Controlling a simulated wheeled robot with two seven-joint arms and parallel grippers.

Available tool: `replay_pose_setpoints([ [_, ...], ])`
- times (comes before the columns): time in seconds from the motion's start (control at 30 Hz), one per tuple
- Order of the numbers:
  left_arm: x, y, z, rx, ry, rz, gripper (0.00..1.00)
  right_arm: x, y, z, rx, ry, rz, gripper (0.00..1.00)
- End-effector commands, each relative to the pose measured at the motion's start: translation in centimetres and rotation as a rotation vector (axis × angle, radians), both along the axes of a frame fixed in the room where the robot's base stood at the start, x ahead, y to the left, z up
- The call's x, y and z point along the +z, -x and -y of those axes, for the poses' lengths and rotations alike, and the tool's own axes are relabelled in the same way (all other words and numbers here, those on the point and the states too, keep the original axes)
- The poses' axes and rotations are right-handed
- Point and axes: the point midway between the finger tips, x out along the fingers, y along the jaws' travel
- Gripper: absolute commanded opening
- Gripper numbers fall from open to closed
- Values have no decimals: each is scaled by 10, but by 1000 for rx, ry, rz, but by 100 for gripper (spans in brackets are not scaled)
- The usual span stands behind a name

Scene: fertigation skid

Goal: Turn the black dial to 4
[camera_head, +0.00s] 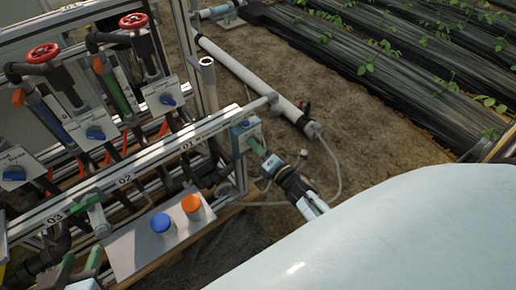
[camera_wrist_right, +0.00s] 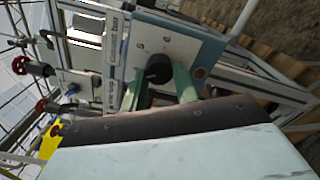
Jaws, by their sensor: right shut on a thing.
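The black dial (camera_wrist_right: 158,67) sits on a pale blue-grey plate of a control box (camera_wrist_right: 190,45). In the head view that box (camera_head: 240,134) is at the right end of the frame, and the dial is hidden by my right gripper (camera_head: 256,146). In the right wrist view the green fingers of my right gripper (camera_wrist_right: 163,76) are on either side of the dial, shut on it. My left gripper (camera_head: 82,256) shows at the bottom left edge in the head view, green fingers apart, empty.
A grey panel carries a blue button (camera_head: 161,223) and an orange button (camera_head: 192,203). Blue knobs, red handwheels (camera_head: 43,53) and hoses fill the frame at left. A white pipe (camera_head: 250,80) lies behind. Bare soil (camera_head: 360,125) is open to the right.

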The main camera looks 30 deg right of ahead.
Motion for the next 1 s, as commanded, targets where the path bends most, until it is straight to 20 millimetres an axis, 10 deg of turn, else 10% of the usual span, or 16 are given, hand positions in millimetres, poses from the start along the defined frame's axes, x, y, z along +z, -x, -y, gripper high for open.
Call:
replay_pose_setpoints([
  [0.5, 3, -2, 1, -1, 5, 19, 36, -1, 0, 0, -1, 16, 0, 7],
  [0.53, 3, -2, 1, -1, 5, 19, 36, -1, 0, 0, 0, 16, 0, 33],
  [0.67, 3, -2, 1, -1, 5, 18, 36, 0, 0, 0, 0, 16, 0, 50],
  [1.0, 2, -2, 1, -1, 4, 14, 36, 0, 2, 0, 0, 16, 0, 51],
])
